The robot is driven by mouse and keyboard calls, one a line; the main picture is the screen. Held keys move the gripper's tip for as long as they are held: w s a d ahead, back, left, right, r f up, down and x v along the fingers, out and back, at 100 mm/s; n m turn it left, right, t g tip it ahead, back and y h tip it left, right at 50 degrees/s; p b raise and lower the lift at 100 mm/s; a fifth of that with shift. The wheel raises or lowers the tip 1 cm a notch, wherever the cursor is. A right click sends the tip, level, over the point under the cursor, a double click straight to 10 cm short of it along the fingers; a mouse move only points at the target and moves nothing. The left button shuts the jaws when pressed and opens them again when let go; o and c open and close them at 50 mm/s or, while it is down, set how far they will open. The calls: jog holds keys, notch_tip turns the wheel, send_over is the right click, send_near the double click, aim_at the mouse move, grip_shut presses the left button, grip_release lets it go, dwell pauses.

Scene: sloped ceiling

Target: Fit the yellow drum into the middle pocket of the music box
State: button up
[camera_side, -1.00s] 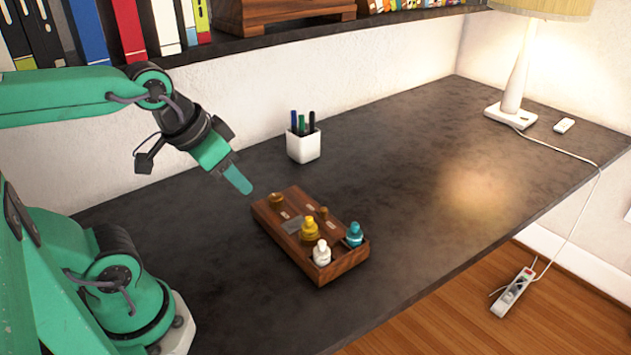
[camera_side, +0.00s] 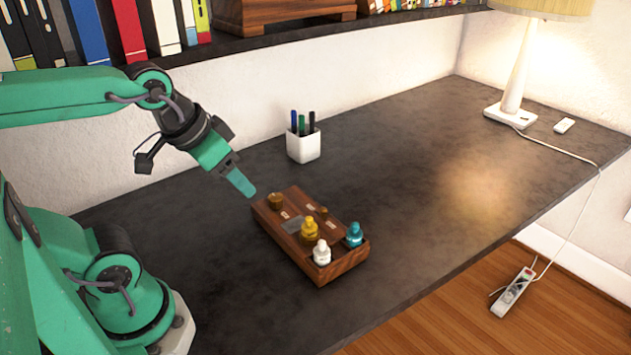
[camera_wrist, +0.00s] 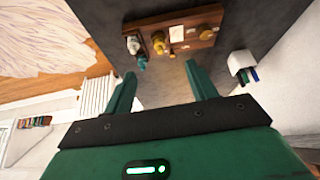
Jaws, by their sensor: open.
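The music box (camera_side: 290,255) is a brown wooden block on the dark desk; it also shows in the wrist view (camera_wrist: 185,17). The yellow drum (camera_side: 309,230) stands upright at the box, near its middle, and shows in the wrist view (camera_wrist: 158,42). I cannot tell whether it is fully seated in a pocket. A white drum (camera_side: 321,252) and a teal drum (camera_side: 354,235) stand at the box's near right end. My gripper (camera_side: 240,183) is open and empty, above and to the left of the box, apart from the drums. Both fingers show in the wrist view (camera_wrist: 162,82).
A white pen cup (camera_side: 303,146) stands behind the box. A brown knob (camera_side: 275,201) is at the box's far left end. A lamp (camera_side: 512,80) stands at the back right. A bookshelf (camera_side: 330,28) overhangs the back.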

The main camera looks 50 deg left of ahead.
jog(key=shift+w, duration=0.1)
jog(key=n+g, duration=0.2)
jog(key=g, duration=0.5)
send_over(310, 218)
notch_tip(310, 218, down, 9)
jog(key=shift+w+r, duration=0.1)
jog(key=shift+w+d+f, duration=0.1)
jog(key=shift+w+f, duration=0.35)
jog(key=shift+f, duration=0.2)
jog(key=shift+s+f, duration=0.2)
jog(key=shift+f, duration=1.1)
